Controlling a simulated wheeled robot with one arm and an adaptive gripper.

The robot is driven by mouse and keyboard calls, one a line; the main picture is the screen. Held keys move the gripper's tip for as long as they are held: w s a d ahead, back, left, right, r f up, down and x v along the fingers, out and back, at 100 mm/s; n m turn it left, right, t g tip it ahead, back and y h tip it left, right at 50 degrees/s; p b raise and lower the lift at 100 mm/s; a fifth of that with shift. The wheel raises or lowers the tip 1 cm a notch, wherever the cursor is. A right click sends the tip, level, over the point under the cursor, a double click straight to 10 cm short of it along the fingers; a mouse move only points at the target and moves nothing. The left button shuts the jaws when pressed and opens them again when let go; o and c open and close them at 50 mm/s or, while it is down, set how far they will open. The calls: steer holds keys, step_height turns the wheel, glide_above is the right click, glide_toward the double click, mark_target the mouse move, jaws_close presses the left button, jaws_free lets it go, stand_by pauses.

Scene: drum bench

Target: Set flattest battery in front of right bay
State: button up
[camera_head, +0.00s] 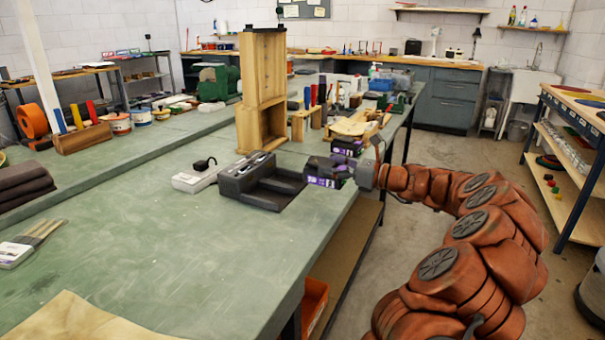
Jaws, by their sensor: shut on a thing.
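A dark grey charger block (240,181) with low bays on its right side sits on the green bench. My gripper (328,165) is just right of the charger, near the bench's right edge. It is shut on a dark battery with a purple label (320,182). I cannot tell whether this battery touches the bench. A second dark battery with a purple label (346,147) stands just behind my gripper. A white device with a dark knob or cable (195,179) lies left of the charger. Charge levels are too small to read.
A tall wooden frame (262,90) stands behind the charger, with wooden blocks (355,126) and tools to its right. A brush (38,240) and dark folded cloths (22,188) lie at the left. The green bench top (170,260) in front of the charger is mostly clear.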

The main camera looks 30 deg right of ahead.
steer(key=x, duration=0.2)
steer(key=d+x, duration=0.1)
steer(key=x, duration=0.2)
steer(key=w+x, duration=0.1)
steer(key=x, duration=0.2)
steer(key=shift+w+d+f+b, duration=0.15)
steer(key=shift+f+b, duration=0.2)
steer(key=shift+f, duration=0.05)
steer(key=shift+w+f+b, duration=0.2)
steer(key=shift+f+b, duration=0.2)
steer(key=shift+f, duration=1.3)
steer(key=o, duration=1.7)
steer(key=shift+f, duration=0.2)
steer(key=shift+o, duration=0.2)
steer(key=shift+r, duration=0.15)
steer(key=p+v, duration=0.1)
steer(key=v, duration=1.1)
